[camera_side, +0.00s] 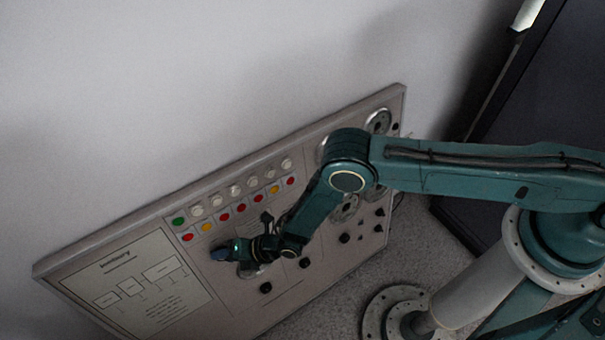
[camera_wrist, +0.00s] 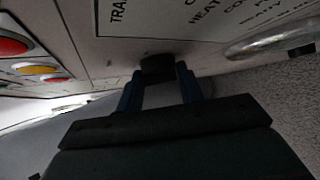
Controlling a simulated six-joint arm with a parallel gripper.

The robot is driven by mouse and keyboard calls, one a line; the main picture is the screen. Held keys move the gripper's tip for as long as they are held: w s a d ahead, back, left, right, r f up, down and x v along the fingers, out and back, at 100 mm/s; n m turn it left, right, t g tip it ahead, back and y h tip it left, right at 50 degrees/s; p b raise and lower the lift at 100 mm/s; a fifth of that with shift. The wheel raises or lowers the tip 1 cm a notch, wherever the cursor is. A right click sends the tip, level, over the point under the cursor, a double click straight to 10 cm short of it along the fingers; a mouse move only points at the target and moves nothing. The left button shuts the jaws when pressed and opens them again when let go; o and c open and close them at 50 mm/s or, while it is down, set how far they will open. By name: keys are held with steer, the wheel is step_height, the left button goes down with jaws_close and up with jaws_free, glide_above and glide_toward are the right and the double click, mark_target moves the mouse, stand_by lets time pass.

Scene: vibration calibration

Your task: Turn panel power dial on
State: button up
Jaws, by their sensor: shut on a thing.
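The control panel (camera_side: 262,310) is a wide grey board at an angle against the pale wall. My gripper (camera_side: 219,254) is at the panel face, right of the printed diagram and below the coloured buttons. In the wrist view my gripper (camera_wrist: 158,80) has its two blue fingers on either side of a black dial (camera_wrist: 157,66), shut on it. The dial is hidden behind my gripper in the side view. Its pointer and the label naming it cannot be read.
Rows of white, red, yellow and green buttons (camera_side: 240,208) run above my gripper. Other black knobs (camera_side: 265,287) sit to its lower right. Round gauges (camera_side: 378,122) are at the panel's right end. A dark cabinet (camera_side: 545,90) stands at the right.

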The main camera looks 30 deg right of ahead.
steer(key=m+t+y, duration=0.1)
steer(key=y, duration=0.1)
steer(key=m+t+y, duration=0.1)
steer(key=m, duration=0.1)
steer(key=shift+d+f+m+y, duration=0.2)
steer(key=shift+f+m+y, duration=0.1)
steer(key=shift+f+y, duration=0.1)
steer(key=m+t, duration=0.1)
steer(key=m+t+y, duration=0.1)
steer(key=shift+s+f+m+t+y, duration=0.15)
steer(key=shift+m+t+y, duration=0.15)
steer(key=shift+t, duration=0.4)
steer(key=shift+a+m, duration=0.1)
steer(key=shift+m, duration=0.3)
steer(key=o, duration=1)
steer(key=shift+n+g, duration=0.4)
steer(key=shift+n, duration=0.1)
